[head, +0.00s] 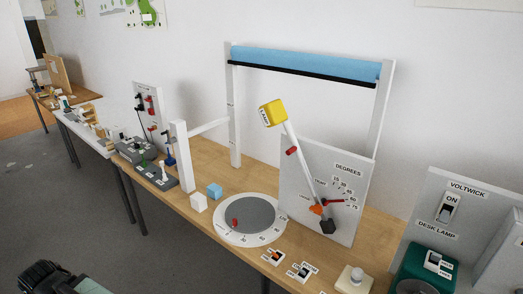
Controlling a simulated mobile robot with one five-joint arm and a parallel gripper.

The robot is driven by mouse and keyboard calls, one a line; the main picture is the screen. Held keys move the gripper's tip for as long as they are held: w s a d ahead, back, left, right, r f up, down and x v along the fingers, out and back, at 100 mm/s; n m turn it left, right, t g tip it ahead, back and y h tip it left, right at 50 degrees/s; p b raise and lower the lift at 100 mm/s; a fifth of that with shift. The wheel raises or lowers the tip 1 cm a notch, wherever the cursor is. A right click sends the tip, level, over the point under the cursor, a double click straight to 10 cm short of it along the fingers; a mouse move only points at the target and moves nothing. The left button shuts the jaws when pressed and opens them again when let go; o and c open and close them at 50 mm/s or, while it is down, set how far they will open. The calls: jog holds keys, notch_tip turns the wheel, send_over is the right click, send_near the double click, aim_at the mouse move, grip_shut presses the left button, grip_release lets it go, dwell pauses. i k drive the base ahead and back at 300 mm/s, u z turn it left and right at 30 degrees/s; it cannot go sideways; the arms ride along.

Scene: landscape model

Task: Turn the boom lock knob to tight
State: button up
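The boom lock knob looks to be the orange knob (316,210) low on the grey upright panel (350,165), by the foot of the boom. Small labels that seem to read TIGHT and LOOSE lie above and left of it. Its exact pointing is too small to tell. The white boom (303,165) leans up and left from a dark block (327,226) to a yellow lamp head (272,113). A red pointer (333,201) lies by the DEGREES scale. A dark part of my own body shows at the bottom left; no gripper fingertips are visible.
A round white dial plate (228,232) with a grey centre lies left of the panel. A white block (198,203) and blue block (215,190) stand behind it. Switches (272,257) line the front edge. A blue roller (300,62) hangs in a white frame.

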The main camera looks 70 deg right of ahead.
aim_at(317, 209)
jog(key=z, duration=2.45)
jog(key=k, duration=0.45)
jog(key=z, duration=0.1)
jog(key=i, duration=0.5)
jog(key=u, duration=0.05)
